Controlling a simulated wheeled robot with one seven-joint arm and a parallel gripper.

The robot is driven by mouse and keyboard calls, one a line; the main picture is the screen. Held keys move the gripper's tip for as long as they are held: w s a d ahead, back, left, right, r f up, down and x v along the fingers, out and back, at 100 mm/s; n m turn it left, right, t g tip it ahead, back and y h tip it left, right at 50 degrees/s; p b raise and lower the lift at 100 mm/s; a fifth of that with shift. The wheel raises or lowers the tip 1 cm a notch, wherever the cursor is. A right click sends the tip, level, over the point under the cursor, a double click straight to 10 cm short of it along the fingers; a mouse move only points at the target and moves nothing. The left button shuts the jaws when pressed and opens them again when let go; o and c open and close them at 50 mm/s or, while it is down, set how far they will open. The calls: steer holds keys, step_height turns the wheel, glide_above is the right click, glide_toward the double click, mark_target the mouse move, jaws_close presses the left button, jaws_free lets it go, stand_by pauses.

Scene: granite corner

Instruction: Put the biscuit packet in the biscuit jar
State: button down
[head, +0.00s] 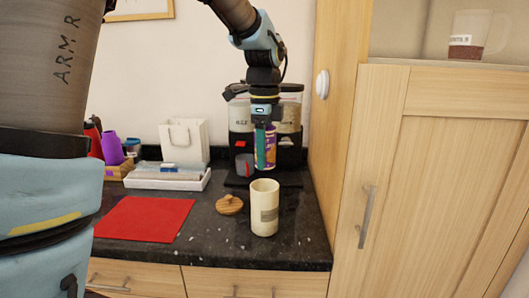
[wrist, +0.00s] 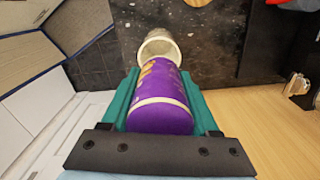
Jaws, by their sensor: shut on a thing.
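The biscuit packet (head: 271,150) is a purple cylinder with yellow markings. My gripper (head: 265,148) is shut on it and holds it upright in the air at the back of the counter. The packet fills the middle of the wrist view (wrist: 160,108), between the teal fingers of my gripper (wrist: 163,92). The biscuit jar (head: 264,221) is cream with a grey label and stands open, in front of and below the packet. Its round mouth shows just past the packet's far end in the wrist view (wrist: 144,50); the packet hides part of it.
A round wooden lid (head: 229,205) lies left of the jar. A red mat (head: 145,219) lies further left, with a white tray (head: 166,180) and white bag (head: 184,143) behind. Dispensers (head: 290,108) on a black stand are behind my gripper. A tall wooden cabinet (head: 440,180) bounds the right.

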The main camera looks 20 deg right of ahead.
steer(key=shift+s+a+f+b, duration=0.2)
steer(key=shift+f+b, duration=0.75)
steer(key=shift+f, duration=0.8)
steer(key=shift+s+a+f+b, duration=0.15)
steer(key=shift+f+b, duration=0.75)
steer(key=shift+f, duration=0.9)
steer(key=shift+s+a+f+b, duration=0.1)
steer(key=shift+a+f+b, duration=0.1)
steer(key=shift+f+b, duration=1.15)
steer(key=shift+f+p, duration=0.35)
steer(key=shift+f, duration=0.1)
steer(key=shift+c, duration=0.3)
jaws_free()
steer(key=shift+w+f, duration=0.1)
steer(key=shift+w, duration=0.05)
step_height(320, 180, up, 7)
steer(key=p, duration=0.7)
glide_above(261, 194)
steer(key=w+d, duration=0.2)
steer(key=w, duration=0.1)
